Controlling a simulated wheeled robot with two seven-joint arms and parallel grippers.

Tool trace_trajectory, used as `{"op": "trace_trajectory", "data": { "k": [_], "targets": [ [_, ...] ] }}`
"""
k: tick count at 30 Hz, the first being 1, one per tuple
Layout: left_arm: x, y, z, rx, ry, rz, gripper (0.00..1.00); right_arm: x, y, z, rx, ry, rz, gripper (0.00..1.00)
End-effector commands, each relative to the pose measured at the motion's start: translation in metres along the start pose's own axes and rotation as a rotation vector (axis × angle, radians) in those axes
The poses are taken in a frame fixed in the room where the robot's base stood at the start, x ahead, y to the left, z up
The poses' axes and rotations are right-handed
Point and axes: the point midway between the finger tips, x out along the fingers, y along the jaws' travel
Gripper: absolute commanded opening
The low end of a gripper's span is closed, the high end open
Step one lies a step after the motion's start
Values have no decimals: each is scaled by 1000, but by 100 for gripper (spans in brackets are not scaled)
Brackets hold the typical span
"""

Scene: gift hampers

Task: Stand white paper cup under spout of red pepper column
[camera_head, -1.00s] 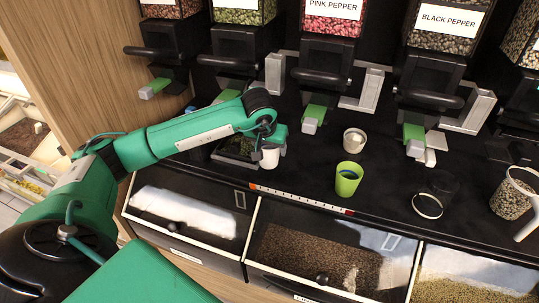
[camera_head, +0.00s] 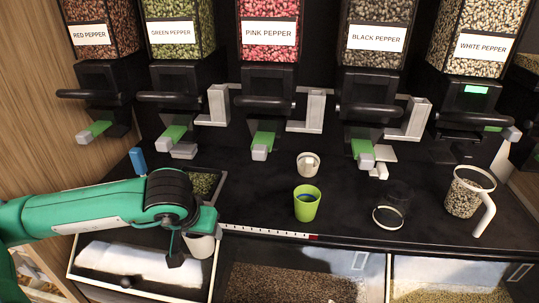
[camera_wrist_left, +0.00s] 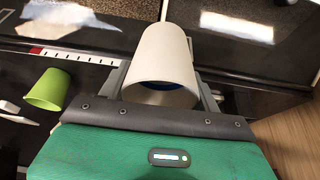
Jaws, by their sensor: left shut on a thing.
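The red pepper column (camera_head: 98,30) stands at the far left of the row of dispensers in the head view. Its spout (camera_head: 93,132), green with a grey tip, hangs over the counter. My left gripper (camera_head: 187,238) is shut on a white paper cup (camera_head: 202,245) near the counter's front edge, below and to the right of that spout. In the left wrist view the white cup (camera_wrist_left: 163,50) sits between the fingers of my left gripper (camera_wrist_left: 165,92), its open mouth facing the camera and blue inside. My right gripper is not in view.
A tray of green stuff (camera_head: 206,183) and a blue handle (camera_head: 138,160) are behind my left arm.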

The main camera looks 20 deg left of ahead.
Motion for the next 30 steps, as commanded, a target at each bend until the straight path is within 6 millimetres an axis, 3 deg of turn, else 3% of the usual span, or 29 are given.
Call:
{"op": "trace_trajectory", "data": {
  "k": [5,8,21,30],
  "targets": [
    [-4,5,-4,6,-1,6,43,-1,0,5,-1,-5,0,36],
    [-11,15,-12,20,-2,18,43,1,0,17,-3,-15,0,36],
    [-49,98,-61,163,-3,80,43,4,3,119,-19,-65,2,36],
    [-59,125,-72,215,0,91,43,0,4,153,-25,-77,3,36]
  ]
}}
